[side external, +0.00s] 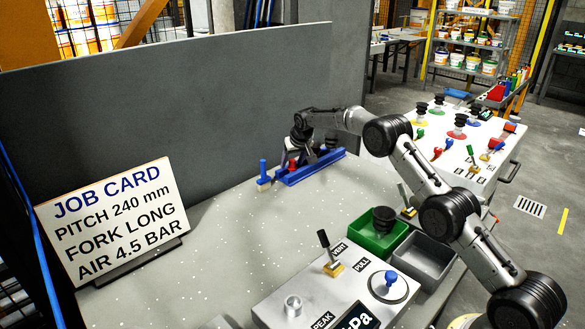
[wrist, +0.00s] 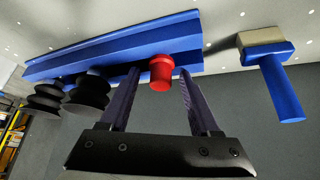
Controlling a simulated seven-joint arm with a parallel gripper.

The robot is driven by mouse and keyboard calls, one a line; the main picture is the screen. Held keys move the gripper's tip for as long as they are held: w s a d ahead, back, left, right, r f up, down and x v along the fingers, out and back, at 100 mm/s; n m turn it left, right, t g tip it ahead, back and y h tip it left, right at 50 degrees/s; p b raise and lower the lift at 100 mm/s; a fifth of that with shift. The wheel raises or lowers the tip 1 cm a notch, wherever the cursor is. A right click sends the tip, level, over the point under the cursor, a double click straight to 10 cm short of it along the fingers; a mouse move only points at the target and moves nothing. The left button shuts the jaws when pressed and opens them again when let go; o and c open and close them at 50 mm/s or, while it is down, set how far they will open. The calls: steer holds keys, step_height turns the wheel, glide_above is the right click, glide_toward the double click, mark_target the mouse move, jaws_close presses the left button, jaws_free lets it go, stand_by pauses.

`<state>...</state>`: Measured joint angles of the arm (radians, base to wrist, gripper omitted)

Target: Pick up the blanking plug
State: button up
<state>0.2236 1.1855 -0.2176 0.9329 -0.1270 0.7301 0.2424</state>
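The blanking plug appears to be the small red cap (wrist: 161,72) on the blue rail (wrist: 110,47); the red cap (side external: 292,166) also shows in the side view, partly hidden by my gripper (side external: 290,156). In the wrist view my gripper (wrist: 160,78) is open, with one dark finger to each side of the red cap. Gaps show between the cap and both fingers. The cap sits nearer the blue rail than the gripper's black body.
Two black bellows suction cups (wrist: 86,92) sit left of the plug on the rail. A blue-handled tool (side external: 263,172) stands at the rail's near end. A grey panel (side external: 180,110) rises behind. A green bin (side external: 376,240) and control box (side external: 335,290) stand nearer.

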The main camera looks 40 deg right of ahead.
jaws_close()
